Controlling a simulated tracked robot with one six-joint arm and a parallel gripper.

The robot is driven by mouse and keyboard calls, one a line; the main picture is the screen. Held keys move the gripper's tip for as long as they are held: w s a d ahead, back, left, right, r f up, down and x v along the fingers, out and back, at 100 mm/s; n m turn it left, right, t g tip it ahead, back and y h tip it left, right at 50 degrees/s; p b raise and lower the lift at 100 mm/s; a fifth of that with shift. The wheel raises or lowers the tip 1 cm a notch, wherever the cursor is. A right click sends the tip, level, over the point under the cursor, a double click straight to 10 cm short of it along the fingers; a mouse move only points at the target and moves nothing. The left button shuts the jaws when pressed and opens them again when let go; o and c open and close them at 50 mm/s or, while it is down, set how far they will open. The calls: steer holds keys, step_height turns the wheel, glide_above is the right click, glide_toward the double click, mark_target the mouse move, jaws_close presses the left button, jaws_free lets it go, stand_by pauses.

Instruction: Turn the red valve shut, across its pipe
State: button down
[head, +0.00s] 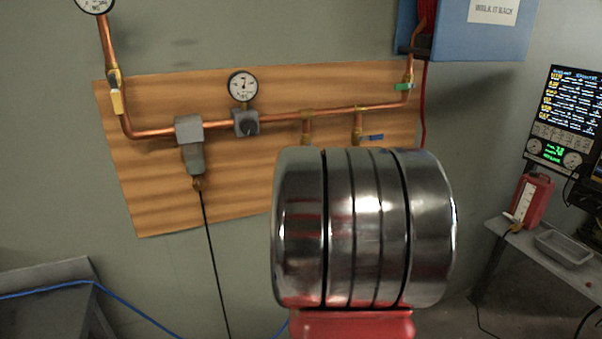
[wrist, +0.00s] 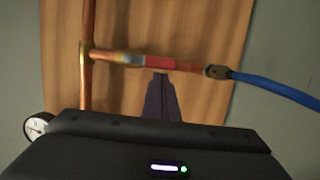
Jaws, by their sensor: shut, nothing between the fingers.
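The red valve handle (wrist: 161,62) shows in the wrist view as a short red bar lying along its copper branch pipe (wrist: 190,66). My gripper (wrist: 161,77) is shut and empty, its dark fingertips just below the handle in that view. I cannot tell if the fingertips touch it. In the head view the red valve and my gripper do not show; the shiny metal body of my arm covers the lower right of the wooden board (head: 225,180).
A blue hose (wrist: 270,90) joins the branch pipe's end. The board also carries yellow (head: 116,101), green (head: 404,87) and blue (head: 372,137) handles, and a gauge (head: 243,86). A blue box (head: 480,40) hangs above right. A bench (head: 545,250) stands at right.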

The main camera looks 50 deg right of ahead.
steer(key=shift+s+d+f, duration=0.15)
steer(key=shift+s+d, duration=0.1)
steer(key=shift+d, duration=0.05)
steer(key=shift+w+a, duration=0.1)
steer(key=s+a, duration=0.5)
steer(key=a, duration=0.5)
steer(key=shift+a+f, duration=0.15)
steer(key=shift+f, duration=0.2)
steer(key=shift+s, duration=0.1)
stand_by(0.6)
